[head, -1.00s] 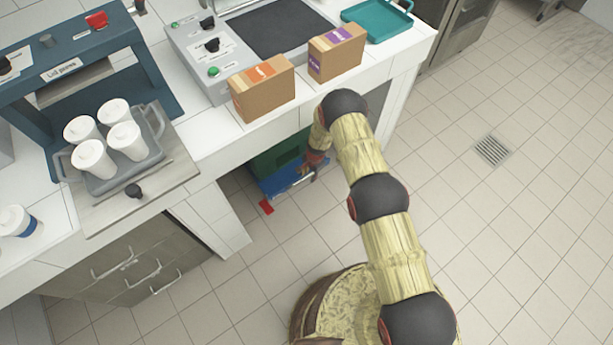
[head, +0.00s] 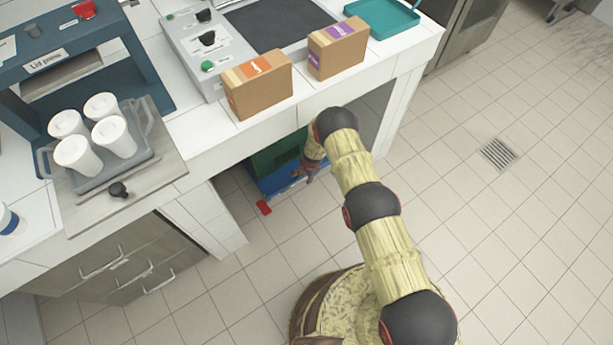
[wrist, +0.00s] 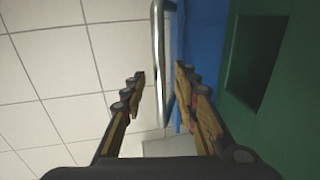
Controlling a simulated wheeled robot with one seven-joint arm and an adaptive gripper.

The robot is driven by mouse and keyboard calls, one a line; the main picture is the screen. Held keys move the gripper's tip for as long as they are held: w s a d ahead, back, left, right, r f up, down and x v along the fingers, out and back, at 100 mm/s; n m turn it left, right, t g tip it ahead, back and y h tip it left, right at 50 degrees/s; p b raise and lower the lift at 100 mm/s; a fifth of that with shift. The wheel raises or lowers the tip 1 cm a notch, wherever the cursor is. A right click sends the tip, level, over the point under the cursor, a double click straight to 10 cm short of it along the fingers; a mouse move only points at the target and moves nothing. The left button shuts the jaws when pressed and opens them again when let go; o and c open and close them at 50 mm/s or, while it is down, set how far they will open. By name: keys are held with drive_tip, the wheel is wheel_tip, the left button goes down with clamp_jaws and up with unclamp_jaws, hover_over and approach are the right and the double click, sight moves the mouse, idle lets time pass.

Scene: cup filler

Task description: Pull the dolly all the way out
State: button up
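The dolly (head: 270,190) is a low blue platform under the counter, with a green crate (head: 273,157) on it. The crate also shows in the wrist view (wrist: 290,95). A metal handle bar (wrist: 158,60) runs along the dolly's blue front edge (wrist: 203,50). My gripper (head: 309,177) is at the dolly's front, under the counter edge. In the wrist view my gripper (wrist: 160,78) is open, and the bar lies between its two fingers, with gaps visible on both sides. My arm hides the right part of the dolly in the head view.
A red tab (head: 264,207) sits by the dolly's front left corner at floor level. A white counter leg (head: 205,220) stands to the left. The counter (head: 205,150) overhangs the dolly. Tiled floor (head: 520,230) in front and to the right is clear.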

drive_tip(key=shift+c, duration=0.4)
clamp_jaws()
idle(0.4)
